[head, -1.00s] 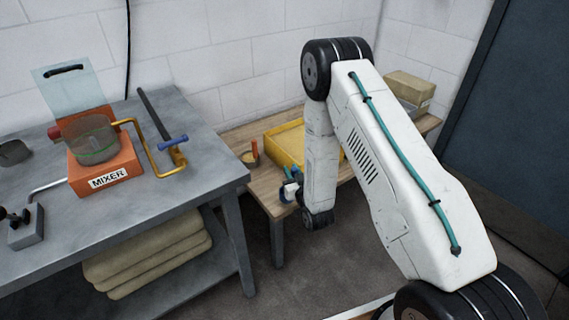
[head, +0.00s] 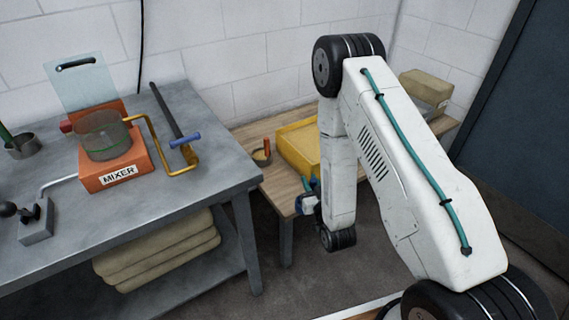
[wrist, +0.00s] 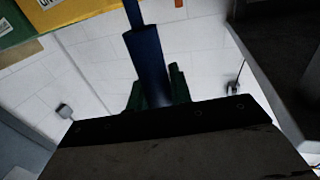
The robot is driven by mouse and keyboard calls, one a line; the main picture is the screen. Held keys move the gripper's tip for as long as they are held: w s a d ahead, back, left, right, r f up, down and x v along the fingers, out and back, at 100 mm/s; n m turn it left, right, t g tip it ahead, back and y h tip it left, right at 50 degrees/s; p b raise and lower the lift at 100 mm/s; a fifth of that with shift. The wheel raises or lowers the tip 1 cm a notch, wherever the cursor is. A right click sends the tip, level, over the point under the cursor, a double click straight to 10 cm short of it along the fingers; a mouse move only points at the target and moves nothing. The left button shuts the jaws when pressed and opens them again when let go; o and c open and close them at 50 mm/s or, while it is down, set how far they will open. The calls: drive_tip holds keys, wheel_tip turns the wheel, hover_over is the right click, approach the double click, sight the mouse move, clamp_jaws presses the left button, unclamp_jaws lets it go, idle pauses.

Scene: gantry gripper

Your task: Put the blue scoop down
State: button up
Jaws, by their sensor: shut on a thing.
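My gripper (wrist: 155,88) is shut on the blue scoop (wrist: 149,58). In the wrist view its blue handle rises between the dark green fingers, and its lower part is hidden behind my wrist. In the head view my gripper (head: 309,201) is in front of the wooden bench (head: 279,188), close to its near edge and the yellow tray. Only a small bit of blue shows there, and I cannot make out the scoop's bowl or whether it touches anything.
The yellow tray (head: 299,152) is on the wooden bench, partly behind my arm. A small cup (head: 262,158) with a red-handled tool stands left of it. A cardboard box (head: 424,88) is at the right end. The grey table (head: 225,178) with an orange mixer (head: 115,170) stands left.

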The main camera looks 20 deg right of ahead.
drive_tip(key=w+f, duration=0.2)
drive_tip(key=w, duration=0.5)
drive_tip(key=w+a+f, duration=0.1)
drive_tip(key=w+f, duration=0.1)
drive_tip(key=w, duration=0.5)
drive_tip(key=shift+w+a+f, duration=0.15)
drive_tip(key=shift+w+f, duration=0.2)
drive_tip(key=shift+f, duration=0.1)
drive_tip(key=o, duration=0.9)
